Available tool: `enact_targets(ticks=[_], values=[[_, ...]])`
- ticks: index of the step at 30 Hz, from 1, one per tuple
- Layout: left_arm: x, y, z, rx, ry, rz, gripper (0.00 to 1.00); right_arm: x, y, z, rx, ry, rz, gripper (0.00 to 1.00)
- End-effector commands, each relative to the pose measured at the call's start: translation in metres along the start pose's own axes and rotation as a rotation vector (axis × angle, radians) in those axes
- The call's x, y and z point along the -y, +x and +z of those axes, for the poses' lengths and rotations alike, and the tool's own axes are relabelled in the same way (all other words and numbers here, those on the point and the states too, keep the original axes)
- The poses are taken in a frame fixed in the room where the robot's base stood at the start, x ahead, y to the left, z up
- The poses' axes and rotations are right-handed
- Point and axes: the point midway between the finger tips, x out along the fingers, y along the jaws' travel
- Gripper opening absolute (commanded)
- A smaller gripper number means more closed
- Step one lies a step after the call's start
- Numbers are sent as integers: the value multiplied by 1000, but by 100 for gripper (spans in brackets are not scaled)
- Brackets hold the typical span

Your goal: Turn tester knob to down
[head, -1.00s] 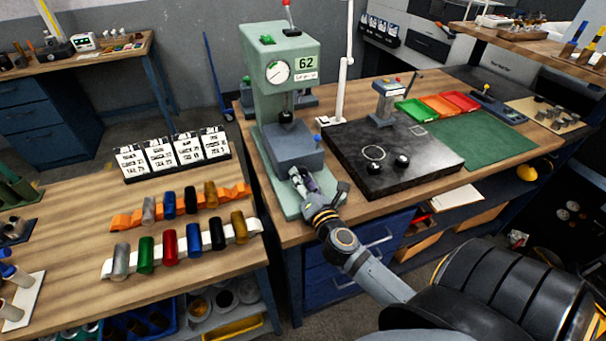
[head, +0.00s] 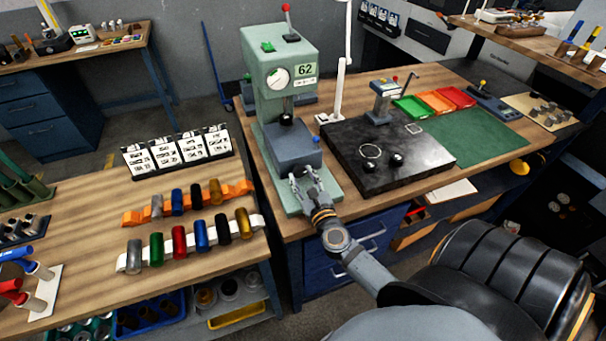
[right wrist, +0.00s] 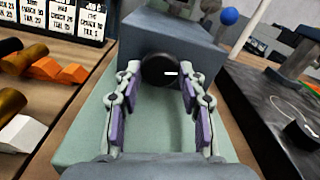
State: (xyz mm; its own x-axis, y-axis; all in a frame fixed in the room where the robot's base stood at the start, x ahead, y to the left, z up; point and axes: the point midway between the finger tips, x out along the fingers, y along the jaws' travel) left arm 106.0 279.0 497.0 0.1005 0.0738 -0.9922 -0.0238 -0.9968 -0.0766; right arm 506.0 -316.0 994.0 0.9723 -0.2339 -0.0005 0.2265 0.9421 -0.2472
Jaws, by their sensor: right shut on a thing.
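The tester (head: 285,75) is a pale green press with a dial and a "62" label, standing at the bench's front left corner. On the front of its grey block (head: 292,146) is a round black knob (right wrist: 160,70) with a short white mark. In the right wrist view the mark lies level and points to the right. My right gripper (head: 308,178) is at the front of the block. In the right wrist view its fingers (right wrist: 160,80) are shut on the knob, one on each side. In the head view the fingers hide the knob. My left gripper is not in view.
A black surface plate (head: 385,160) lies right of the tester. A blue ball (right wrist: 229,16) sticks out at the block's right side. Left of it, a bench holds a rack of coloured cylinders (head: 179,242) and white cards (head: 165,155). The space before the tester is free.

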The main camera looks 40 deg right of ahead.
Motion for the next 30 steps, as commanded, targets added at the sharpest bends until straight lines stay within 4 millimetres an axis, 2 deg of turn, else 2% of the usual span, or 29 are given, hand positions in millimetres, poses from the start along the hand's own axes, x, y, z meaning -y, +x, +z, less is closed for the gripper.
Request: enact_targets(ticks=[30], values=[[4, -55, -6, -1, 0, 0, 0, 2, 1, 4, 2, -956, -1, 9]])
